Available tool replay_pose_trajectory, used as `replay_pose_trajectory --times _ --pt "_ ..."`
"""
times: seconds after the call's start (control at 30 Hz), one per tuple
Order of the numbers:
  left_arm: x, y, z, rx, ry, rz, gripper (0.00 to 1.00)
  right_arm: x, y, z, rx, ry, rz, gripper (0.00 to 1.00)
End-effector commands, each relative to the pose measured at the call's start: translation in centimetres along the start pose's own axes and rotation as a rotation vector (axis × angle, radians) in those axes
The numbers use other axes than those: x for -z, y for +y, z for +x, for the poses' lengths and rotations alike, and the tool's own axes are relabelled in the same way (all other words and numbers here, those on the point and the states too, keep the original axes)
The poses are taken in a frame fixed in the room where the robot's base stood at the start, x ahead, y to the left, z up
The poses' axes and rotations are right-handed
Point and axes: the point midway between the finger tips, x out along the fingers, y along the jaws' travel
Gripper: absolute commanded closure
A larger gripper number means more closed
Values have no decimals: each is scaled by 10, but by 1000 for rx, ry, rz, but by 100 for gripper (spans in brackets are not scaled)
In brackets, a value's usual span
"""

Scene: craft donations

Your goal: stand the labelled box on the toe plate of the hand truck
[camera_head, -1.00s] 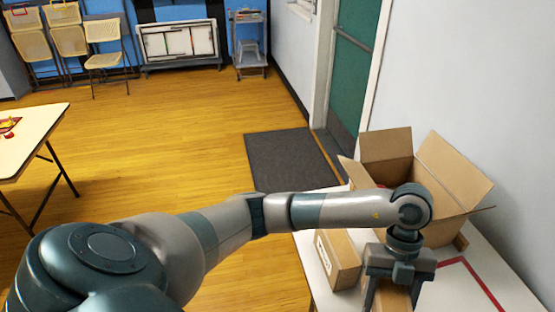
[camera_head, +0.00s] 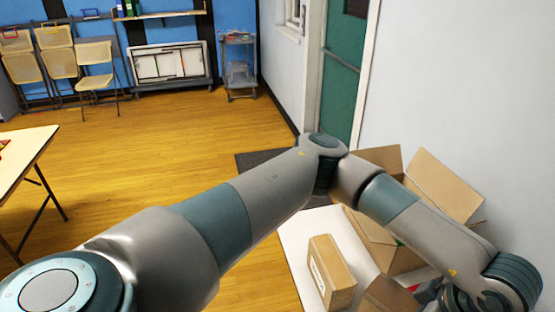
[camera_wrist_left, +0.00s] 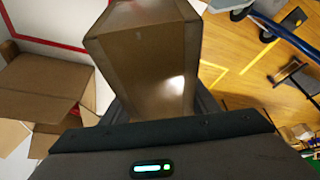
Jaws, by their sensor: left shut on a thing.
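A plain brown cardboard box (camera_wrist_left: 140,60) is held between the fingers of my left gripper (camera_wrist_left: 158,103). Its visible faces show no label. In the head view, the box (camera_head: 387,296) is partly cut off at the bottom edge, beside my left gripper (camera_head: 432,293). Another closed box (camera_head: 334,268) with a white label on its left side stands on the white table. A blue tubular frame (camera_wrist_left: 287,35) at the wrist view's upper right may be part of the hand truck. Its toe plate cannot be made out for certain. My right gripper is not in view.
A large open carton (camera_head: 392,255) stands on the white table (camera_head: 300,240) by the wall. Yellow lines (camera_wrist_left: 247,62) mark the floor in the wrist view. A cream table (camera_head: 22,160) is at left. The wooden floor (camera_head: 150,150) between is clear.

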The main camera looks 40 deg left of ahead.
Motion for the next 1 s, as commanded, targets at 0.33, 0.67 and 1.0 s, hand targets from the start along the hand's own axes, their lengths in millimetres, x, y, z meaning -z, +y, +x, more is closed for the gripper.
replay_pose_trajectory --times 0.33,0.67,1.0 --pt "11 0 -10 -278 -6 666 79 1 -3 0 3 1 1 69" --pt "25 3 -18 -495 -1 1183 79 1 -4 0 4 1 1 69" --pt "28 3 -20 -567 -2 1361 79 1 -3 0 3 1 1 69"
